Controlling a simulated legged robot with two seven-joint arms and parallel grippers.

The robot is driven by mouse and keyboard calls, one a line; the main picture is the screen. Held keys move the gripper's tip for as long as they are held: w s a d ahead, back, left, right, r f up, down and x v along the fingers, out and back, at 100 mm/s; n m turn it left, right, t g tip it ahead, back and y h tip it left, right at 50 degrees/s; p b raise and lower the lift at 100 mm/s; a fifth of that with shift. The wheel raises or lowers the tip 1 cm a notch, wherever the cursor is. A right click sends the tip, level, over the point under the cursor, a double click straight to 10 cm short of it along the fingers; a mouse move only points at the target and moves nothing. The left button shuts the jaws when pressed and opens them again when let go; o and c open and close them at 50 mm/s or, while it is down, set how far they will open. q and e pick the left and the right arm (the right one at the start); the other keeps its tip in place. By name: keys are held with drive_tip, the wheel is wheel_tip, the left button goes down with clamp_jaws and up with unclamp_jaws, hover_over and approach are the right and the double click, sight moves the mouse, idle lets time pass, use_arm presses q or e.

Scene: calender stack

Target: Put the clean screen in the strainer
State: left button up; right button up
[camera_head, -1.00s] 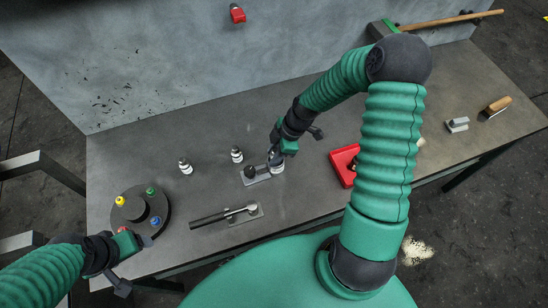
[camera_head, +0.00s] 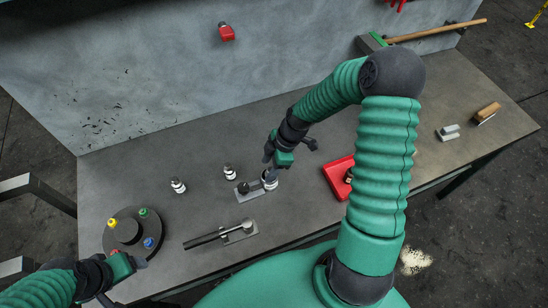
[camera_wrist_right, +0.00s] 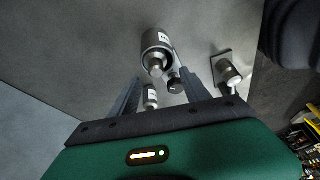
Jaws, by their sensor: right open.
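I cannot tell for sure which parts are the clean screen and the strainer. A metal cylinder with a white label (camera_head: 270,181) stands at the right end of a small grey plate (camera_head: 252,194), beside a dark knob (camera_head: 243,187). My right gripper (camera_head: 269,158) is open just above this cylinder. In the right wrist view a labelled metal cylinder (camera_wrist_right: 157,52) shows ahead of the spread fingers, with no grip on it visible. Two small labelled bottles, one left (camera_head: 178,186) and one right (camera_head: 229,172), stand upright to the left. My left gripper (camera_head: 139,264) is near the round dark disc; its jaws are unclear.
The dark disc (camera_head: 115,246) at front left carries yellow, green, blue and red knobs. A red box (camera_head: 338,176) lies right, partly behind my arm. The wall bounds the back; the middle table is mostly clear.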

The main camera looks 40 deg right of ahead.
drive_tip(key=d+v, duration=0.1)
drive_tip(key=v, duration=0.9)
drive_tip(key=s+a+m+t+h, duration=0.1)
drive_tip(key=s+a+m+h, duration=0.2)
drive_tip(key=s+a+m, duration=0.5)
drive_tip(key=a+m, duration=0.3)
drive_tip(key=m, duration=0.1)
drive_tip(key=shift+m+h+b, duration=0.3)
drive_tip(key=shift+m+b, duration=0.1)
drive_tip(key=shift+a+r, duration=0.1)
drive_tip(key=shift+a, duration=0.05)
drive_tip(key=shift+a+r, duration=0.1)
drive_tip(key=shift+a, duration=0.2)
